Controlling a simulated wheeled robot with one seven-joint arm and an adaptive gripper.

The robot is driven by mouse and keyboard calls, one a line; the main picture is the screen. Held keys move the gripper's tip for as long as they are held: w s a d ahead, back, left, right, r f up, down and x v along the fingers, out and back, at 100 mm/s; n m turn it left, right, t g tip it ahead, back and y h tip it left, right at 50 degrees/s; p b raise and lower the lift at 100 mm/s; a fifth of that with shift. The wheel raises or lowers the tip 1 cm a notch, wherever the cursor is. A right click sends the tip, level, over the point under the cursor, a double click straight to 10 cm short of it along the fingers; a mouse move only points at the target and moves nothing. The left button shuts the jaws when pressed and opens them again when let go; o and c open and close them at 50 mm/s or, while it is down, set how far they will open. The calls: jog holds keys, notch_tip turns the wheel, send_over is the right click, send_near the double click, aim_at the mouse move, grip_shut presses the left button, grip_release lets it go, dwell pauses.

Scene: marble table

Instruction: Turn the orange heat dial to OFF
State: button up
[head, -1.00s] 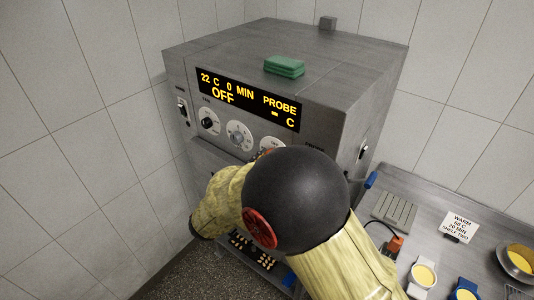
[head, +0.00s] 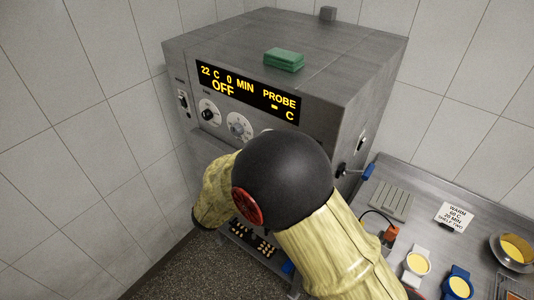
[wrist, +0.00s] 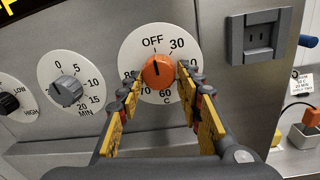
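The orange heat dial (wrist: 158,71) is in the middle of the wrist view, on a round white scale plate (wrist: 135,48). Its dark pointer line points up, at or very near the OFF mark. My gripper (wrist: 158,82) is open, with one finger on each side of the dial and gaps visible between the fingers and the knob. In the head view my arm hides the dial and the gripper. The oven's display (head: 246,92) reads 22 C, 0 MIN, OFF and PROBE.
The grey timer dial (wrist: 67,89) is left of the heat dial, with a black LOW/HIGH knob (wrist: 8,103) beyond it. A switch plate (wrist: 258,37) is to the right. A green block (head: 284,60) lies on the oven. A side table (head: 420,215) holds dishes and a sign.

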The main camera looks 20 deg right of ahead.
jog(key=o, duration=0.4)
jog(key=shift+r, duration=0.1)
jog(key=shift+a, duration=0.1)
jog(key=v, duration=1.1)
jog(key=shift+s+a, duration=0.3)
